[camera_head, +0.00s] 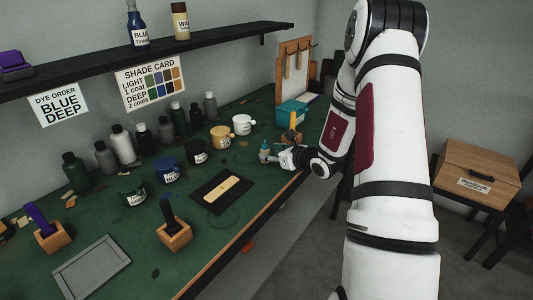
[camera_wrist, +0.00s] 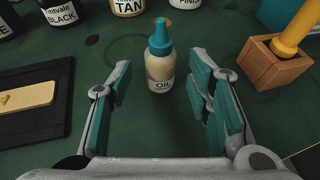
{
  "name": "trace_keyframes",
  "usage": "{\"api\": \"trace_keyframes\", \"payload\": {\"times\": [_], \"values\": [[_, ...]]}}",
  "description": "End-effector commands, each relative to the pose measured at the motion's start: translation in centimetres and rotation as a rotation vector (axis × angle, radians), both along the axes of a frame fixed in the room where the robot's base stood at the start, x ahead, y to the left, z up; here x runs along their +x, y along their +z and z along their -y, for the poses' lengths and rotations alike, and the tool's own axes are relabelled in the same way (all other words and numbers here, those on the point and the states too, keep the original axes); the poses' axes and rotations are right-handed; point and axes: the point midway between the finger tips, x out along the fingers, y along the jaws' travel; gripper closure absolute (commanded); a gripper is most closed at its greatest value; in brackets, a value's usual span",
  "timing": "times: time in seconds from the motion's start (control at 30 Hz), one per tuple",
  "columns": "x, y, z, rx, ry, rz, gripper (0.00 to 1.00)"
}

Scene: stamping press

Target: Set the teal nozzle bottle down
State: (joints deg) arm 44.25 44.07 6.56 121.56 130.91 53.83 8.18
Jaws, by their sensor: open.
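My gripper is open, with a clear gap on both sides of the bottle. In the head view the bottle (camera_head: 265,151) is small, just left of my gripper (camera_head: 279,157), near the bench's right part.
A wooden block with a yellow handle (camera_wrist: 275,58) stands to the right. Dye pots, including the TAN pot (camera_wrist: 128,6), stand behind. A dark tray (camera_wrist: 40,95) with a tan strip lies to the left. Bare green bench (camera_head: 255,185) lies in front.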

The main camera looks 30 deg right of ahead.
Motion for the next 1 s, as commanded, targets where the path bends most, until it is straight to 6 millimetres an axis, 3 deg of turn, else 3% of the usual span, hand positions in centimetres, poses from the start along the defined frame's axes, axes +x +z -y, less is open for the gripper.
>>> {"api": "trace_keyframes", "payload": {"times": [0.1,0.3,0.47,0.57,0.67,0.77,0.87,1.0], "values": [[-2.5,1.1,0.3,-0.002,-0.004,0.000,0.54],[-5.6,2.4,0.6,0.000,-0.003,0.000,0.54],[-6.8,3.0,0.6,0.000,0.000,0.001,0.54],[-6.8,3.9,-0.5,-0.020,0.040,0.008,0.54],[-6.4,6.5,-3.9,-0.088,0.175,0.028,0.54],[-6.5,10.0,-9.7,-0.209,0.398,0.054,0.54],[-8.2,13.3,-16.1,-0.361,0.655,0.083,0.54],[-12.5,16.4,-23.4,-0.595,1.000,0.119,0.54]]}}
